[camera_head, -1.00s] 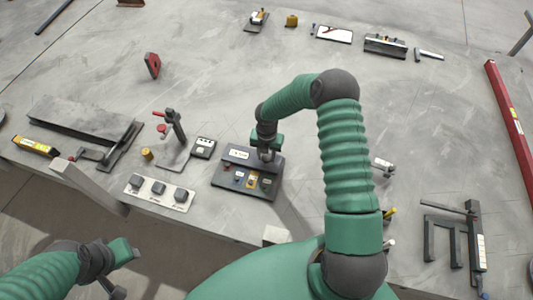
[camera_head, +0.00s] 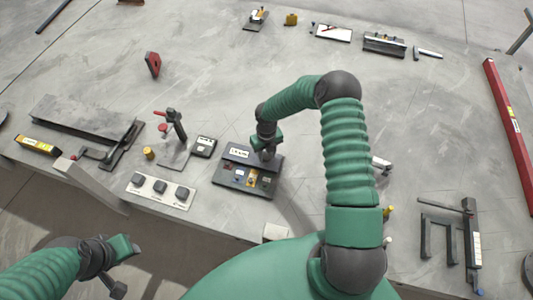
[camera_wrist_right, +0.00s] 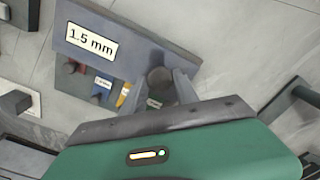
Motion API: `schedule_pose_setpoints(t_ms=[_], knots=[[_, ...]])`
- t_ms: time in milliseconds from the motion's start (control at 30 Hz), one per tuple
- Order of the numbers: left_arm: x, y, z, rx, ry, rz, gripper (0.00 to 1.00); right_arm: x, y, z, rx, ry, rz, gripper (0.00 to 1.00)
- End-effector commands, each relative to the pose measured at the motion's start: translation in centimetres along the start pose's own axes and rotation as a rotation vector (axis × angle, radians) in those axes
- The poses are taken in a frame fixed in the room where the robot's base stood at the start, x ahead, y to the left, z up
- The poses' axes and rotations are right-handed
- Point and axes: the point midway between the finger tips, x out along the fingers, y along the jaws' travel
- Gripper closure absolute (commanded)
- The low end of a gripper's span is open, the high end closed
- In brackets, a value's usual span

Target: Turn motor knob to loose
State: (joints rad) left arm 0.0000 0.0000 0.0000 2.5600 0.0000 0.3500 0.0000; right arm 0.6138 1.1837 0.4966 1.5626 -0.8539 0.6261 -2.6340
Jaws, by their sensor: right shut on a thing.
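A dark control panel (camera_head: 229,179) lies near the table's front edge. Its raised back part carries a label that reads "1.5 mm" in the right wrist view (camera_wrist_right: 90,42). Small coloured parts and labels sit on its lower face. My right gripper (camera_head: 267,154) is over the panel's right half. In the wrist view its grey fingers stand on either side of a dark round knob (camera_wrist_right: 160,79) and are shut on it. The knob's label is partly hidden by the fingers. My left gripper (camera_head: 120,268) hangs at the lower left, away from the panel; its jaws are unclear.
A white plate with dark buttons (camera_head: 138,193) lies left of the panel, with a small dark box (camera_head: 204,147) and a clamp stand (camera_head: 176,125) behind it. A red bar (camera_head: 510,133) lies at the far right. The table behind the panel is mostly clear.

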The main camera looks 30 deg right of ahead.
Motion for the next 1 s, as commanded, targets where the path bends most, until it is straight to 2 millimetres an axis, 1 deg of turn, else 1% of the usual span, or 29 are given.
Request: schedule_pose_setpoints(t_ms=[33, 433, 467, 600, 900, 1000], knots=[[-0.03, 0.0, -0.01, 0.0, 0.0, 0.0, 0.64, -0.2, -0.04, 0.41, -0.004, -0.011, 0.0, 1.0], [-0.03, 0.0, -0.01, 0.0, 0.0, 0.0, 0.64, -0.22, -0.03, 0.46, -0.01, -0.012, 0.001, 1.0], [-0.03, 0.0, -0.01, 0.0, 0.0, 0.0, 0.64, -0.22, -0.03, 0.46, -0.01, -0.012, 0.001, 0.62], [-0.03, 0.0, -0.01, 0.0, 0.0, 0.0, 0.64, -0.17, -0.02, 0.33, -0.009, -0.009, 0.001, 0.43], [-0.01, 0.0, 0.0, 0.0, 0.0, 0.0, 0.64, -0.19, -0.03, 0.12, -0.009, -0.005, 0.0, 0.42], [0.13, 0.0, 0.03, 0.0, 0.0, 0.0, 0.64, -0.9, -0.09, 0.18, -0.009, -0.006, 0.0, 0.42]])
